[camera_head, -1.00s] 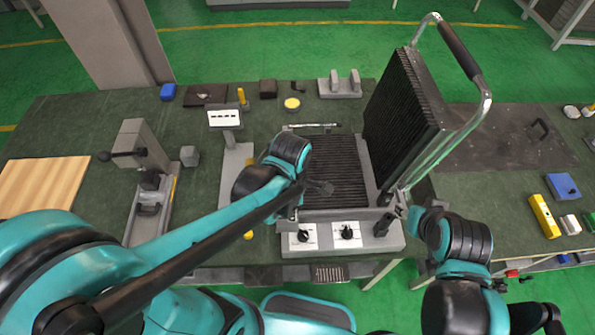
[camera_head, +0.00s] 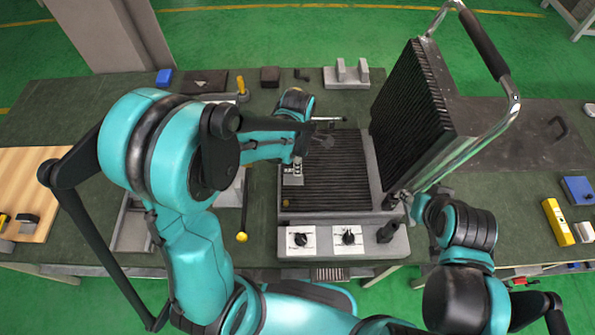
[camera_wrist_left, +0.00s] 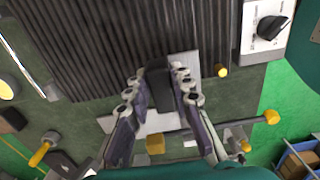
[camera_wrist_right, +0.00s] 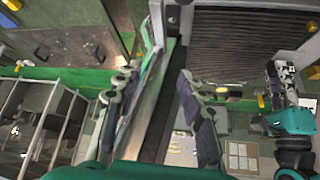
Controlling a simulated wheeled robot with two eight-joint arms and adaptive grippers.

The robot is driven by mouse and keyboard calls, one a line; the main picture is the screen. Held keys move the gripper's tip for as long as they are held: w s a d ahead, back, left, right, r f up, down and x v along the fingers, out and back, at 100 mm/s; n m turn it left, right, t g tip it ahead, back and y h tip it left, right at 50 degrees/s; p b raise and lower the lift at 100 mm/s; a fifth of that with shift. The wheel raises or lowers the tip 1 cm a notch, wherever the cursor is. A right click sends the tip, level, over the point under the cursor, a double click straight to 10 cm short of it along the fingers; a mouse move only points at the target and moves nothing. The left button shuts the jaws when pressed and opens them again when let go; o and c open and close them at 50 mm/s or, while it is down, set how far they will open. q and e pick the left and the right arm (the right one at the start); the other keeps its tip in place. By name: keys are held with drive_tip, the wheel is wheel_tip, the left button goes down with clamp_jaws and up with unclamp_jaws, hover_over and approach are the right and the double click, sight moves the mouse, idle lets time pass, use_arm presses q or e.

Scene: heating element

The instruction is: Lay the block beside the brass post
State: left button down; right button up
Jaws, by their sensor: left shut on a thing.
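A dark block (camera_wrist_left: 158,85) is gripped between the fingers of my left gripper (camera_wrist_left: 160,100) in the left wrist view. It is over a light metal surface at the edge of the ridged plate; I cannot tell if it touches. The short brass post (camera_wrist_left: 221,70) stands to the right of the block, apart from it. In the head view the post (camera_head: 286,202) is at the plate's front left corner, with my left gripper (camera_head: 292,178) just behind it. The block cannot be made out there. My right gripper (camera_wrist_right: 160,100) has its fingers apart beside a metal bar.
The press has a lower ridged plate (camera_head: 338,175), a raised upper plate (camera_head: 408,110) with a tubular handle (camera_head: 485,60), and a front knob panel (camera_head: 325,239). A grey bracket (camera_head: 346,75) stands behind it. A yellow block (camera_head: 557,222) lies on the right table.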

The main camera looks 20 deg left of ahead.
use_arm(q)
drive_tip(key=shift+w+f, duration=0.1)
drive_tip(key=shift+f, duration=0.45)
drive_tip(key=shift+f+b, duration=0.6)
drive_tip(key=shift+f, duration=0.95)
drive_tip(key=shift+f, duration=0.2)
drive_tip(key=c, duration=1.3)
unclamp_jaws()
drive_tip(key=shift+c, duration=0.2)
drive_tip(key=shift+r, duration=0.1)
